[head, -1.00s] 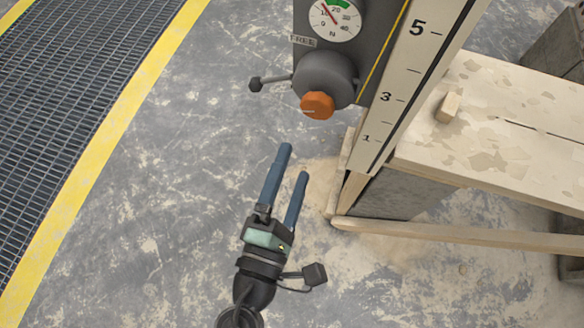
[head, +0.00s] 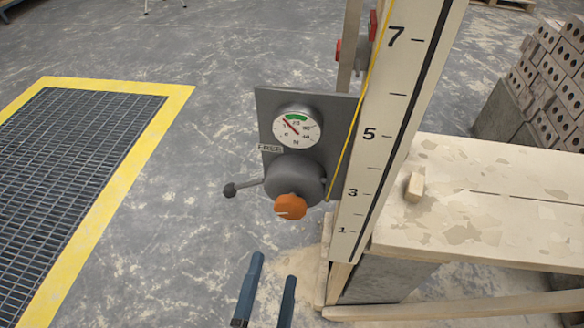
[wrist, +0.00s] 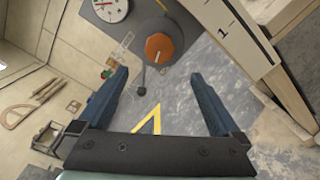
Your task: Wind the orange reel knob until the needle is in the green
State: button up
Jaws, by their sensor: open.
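The orange knob (head: 290,207) sits on the front of a grey reel drum (head: 296,180) on a grey panel. A white mark shows on the knob. In the wrist view the knob (wrist: 160,47) lies beyond and between my fingertips, apart from them. The round dial (head: 297,126) is above the reel. Its red needle points up and left, to the left of the green band (head: 296,118). A lever with a dark ball end (head: 230,190) sticks out left of the drum. My gripper (head: 273,268) is open and empty, below the knob in the head view.
A tall numbered gauge board (head: 385,130) with a yellow line stands right of the panel. A plank bench (head: 480,200) carries a small wood block (head: 415,186). Bricks (head: 550,80) are stacked behind. The floor at left is clear up to a yellow-edged grate (head: 70,160).

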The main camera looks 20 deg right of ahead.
aim_at(289, 214)
jog(key=w+d+n+p, duration=0.1)
jog(key=w+d+n, duration=0.1)
jog(key=w+n, duration=0.1)
jog(key=w+d+n+p, duration=0.1)
jog(key=w+d+n, duration=0.1)
jog(key=w+n, duration=0.1)
jog(key=w+d+n+p, duration=0.1)
jog(key=w+d+n, duration=0.2)
jog(key=w+n, duration=0.1)
jog(key=shift+p, duration=0.3)
jog(key=shift+s, duration=0.1)
jog(key=c, duration=1.3)
